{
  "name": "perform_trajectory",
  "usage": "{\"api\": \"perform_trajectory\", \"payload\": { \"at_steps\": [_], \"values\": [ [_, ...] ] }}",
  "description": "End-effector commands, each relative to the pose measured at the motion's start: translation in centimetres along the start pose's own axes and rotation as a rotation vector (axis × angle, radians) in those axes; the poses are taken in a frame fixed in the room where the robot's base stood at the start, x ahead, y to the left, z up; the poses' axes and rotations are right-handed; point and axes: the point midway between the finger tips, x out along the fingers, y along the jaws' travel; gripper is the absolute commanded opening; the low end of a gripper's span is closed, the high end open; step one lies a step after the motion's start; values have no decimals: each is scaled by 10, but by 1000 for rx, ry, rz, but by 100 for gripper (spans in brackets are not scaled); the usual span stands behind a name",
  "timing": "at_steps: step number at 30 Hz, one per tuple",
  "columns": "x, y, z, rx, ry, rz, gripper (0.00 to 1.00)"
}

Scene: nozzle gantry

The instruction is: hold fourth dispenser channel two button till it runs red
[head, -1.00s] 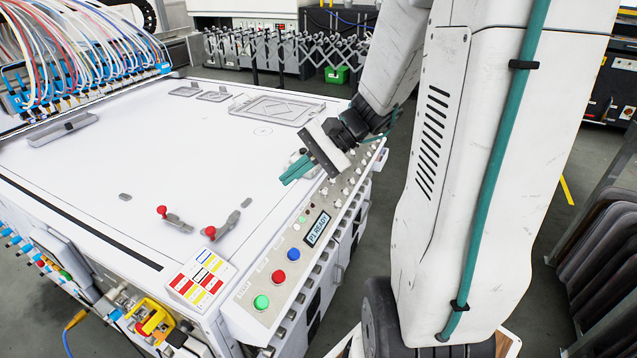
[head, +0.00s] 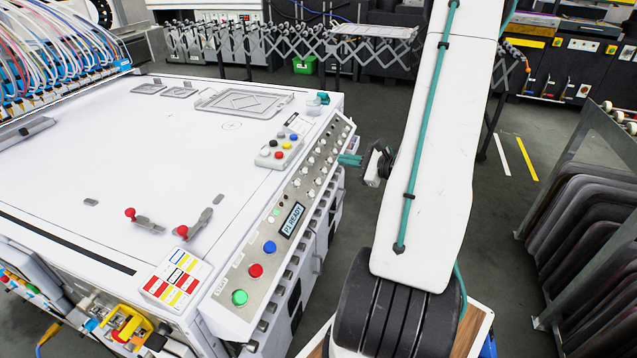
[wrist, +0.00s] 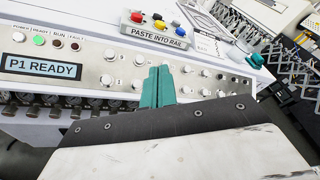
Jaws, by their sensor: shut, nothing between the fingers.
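The sloped control panel (head: 262,240) runs along the table's right edge and carries two rows of small pale round buttons or knobs (head: 312,170). In the wrist view these buttons (wrist: 108,56) stand left and right of my fingers; their small labels are unreadable, so I cannot tell which is the fourth dispenser's channel two. My gripper (head: 345,160) is shut and empty beside the panel's outer edge. Its teal fingers (wrist: 158,76) point at the panel and hide part of the rows; contact cannot be told. The display (wrist: 41,67) reads P1 READY. The ready lamp (wrist: 38,40) is green; the run lamp (wrist: 58,43) looks dark.
A grey button box (head: 279,152) with coloured buttons, marked PASTE INTO RAIL, sits on the table behind the panel. Large green (head: 239,297), red and blue buttons are at the panel's near end.

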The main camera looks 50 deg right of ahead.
Motion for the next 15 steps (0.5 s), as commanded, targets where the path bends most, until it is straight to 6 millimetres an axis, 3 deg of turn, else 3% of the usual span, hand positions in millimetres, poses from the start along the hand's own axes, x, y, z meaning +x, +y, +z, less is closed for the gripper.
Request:
{"api": "perform_trajectory", "payload": {
  "at_steps": [5, 15],
  "values": [
    [5, 4, -3, 1, -1, 2, 0],
    [36, 27, -26, 4, -2, 4, 0]
  ]
}}
